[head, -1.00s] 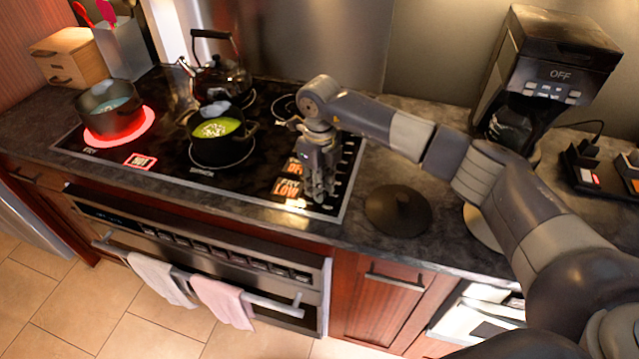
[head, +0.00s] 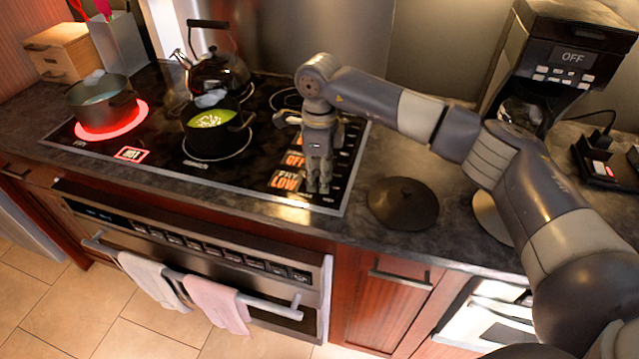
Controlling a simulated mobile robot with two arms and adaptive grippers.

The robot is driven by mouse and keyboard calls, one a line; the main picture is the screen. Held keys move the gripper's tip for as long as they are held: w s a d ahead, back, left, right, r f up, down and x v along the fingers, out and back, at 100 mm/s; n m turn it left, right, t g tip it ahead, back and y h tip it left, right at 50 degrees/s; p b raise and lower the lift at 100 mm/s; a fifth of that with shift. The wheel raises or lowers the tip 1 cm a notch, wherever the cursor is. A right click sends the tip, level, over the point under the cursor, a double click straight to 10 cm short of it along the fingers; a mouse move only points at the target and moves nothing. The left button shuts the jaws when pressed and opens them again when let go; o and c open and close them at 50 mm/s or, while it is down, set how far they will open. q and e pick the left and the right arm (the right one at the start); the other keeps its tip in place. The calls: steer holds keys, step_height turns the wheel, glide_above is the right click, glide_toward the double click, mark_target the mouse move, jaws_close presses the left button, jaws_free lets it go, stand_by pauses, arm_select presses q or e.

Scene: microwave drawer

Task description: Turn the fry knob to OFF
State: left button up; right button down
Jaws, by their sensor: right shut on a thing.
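My right gripper (head: 318,188) points straight down at the right front of the black cooktop (head: 247,183). It is shut on the fry knob, which its fingers mostly hide, in the row of knobs along the cooktop's right edge. The lit display (head: 285,181) just left of the fingers reads FRY LOW. Another display (head: 294,160) behind it reads OFF. The burner (head: 105,131) at the left glows red under a grey pot (head: 103,101), with a red HOT sign (head: 130,154) beside it. My left gripper is not in view.
A green-filled black pot (head: 213,141) stands on the middle burner, with a kettle (head: 220,76) behind it. A round dark lid (head: 403,204) lies on the counter right of the gripper. A coffee maker (head: 570,60) stands at the back right. Towels (head: 221,304) hang on the oven handle.

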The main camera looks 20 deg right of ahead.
steer(key=n+b, duration=0.2)
steer(key=n, duration=0.1)
steer(key=shift+f+n, duration=0.1)
steer(key=shift+n, duration=0.3)
steer(key=shift+n+b, duration=1.1)
steer(key=shift+n, duration=0.8)
steer(key=c, duration=1.3)
jaws_free()
steer(key=shift+c, duration=0.2)
